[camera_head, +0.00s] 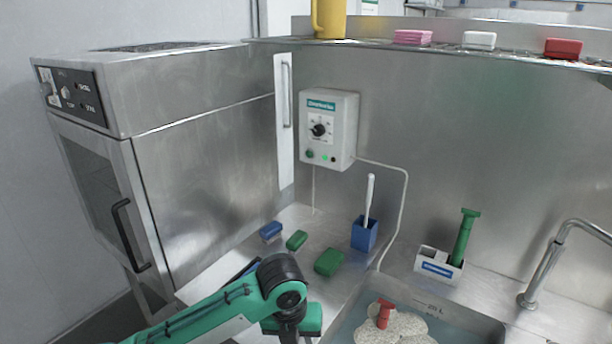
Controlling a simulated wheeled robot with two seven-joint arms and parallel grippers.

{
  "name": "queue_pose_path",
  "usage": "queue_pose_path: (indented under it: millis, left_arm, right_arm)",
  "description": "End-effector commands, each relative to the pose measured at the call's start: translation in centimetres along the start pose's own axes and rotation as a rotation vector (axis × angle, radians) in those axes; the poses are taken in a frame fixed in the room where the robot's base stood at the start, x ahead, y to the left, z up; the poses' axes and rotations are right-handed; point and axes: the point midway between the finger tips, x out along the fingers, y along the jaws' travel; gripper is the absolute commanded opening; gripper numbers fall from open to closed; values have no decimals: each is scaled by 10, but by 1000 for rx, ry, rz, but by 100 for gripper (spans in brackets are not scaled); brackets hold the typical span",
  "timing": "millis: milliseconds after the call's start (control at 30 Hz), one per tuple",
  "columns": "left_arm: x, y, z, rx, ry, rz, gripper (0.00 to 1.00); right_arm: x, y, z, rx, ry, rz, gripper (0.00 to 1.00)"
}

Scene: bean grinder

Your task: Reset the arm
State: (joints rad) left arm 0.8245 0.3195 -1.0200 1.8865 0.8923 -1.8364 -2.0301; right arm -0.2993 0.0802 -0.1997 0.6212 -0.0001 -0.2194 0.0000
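My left arm, green with a black joint, reaches in from the bottom left over the steel counter (222,272). It bends down at the black joint, and its far end runs toward the bottom edge of the picture. No fingertips show, so my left gripper is out of view. My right arm and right gripper are not in view.
A steel oven (205,150) stands left. Blue and green blocks (328,262), a blue holder (364,233) and a white caddy (438,264) sit behind my arm. A water-filled basin (470,312) and a tap (545,275) are right. A control box (335,145) hangs behind.

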Motion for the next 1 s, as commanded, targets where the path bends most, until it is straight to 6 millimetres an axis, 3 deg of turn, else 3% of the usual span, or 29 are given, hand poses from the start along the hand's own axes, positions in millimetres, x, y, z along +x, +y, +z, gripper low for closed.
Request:
queue_pose_path:
  millis: [200,467,767,1000]
  left_arm:
    - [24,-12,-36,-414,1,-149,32]
    - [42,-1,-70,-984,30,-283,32]
    - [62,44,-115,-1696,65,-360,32]
    - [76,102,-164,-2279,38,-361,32]
  right_arm:
    - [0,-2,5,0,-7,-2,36]
    - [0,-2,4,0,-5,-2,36]
    - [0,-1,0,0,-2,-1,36]
    - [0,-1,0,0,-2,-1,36]
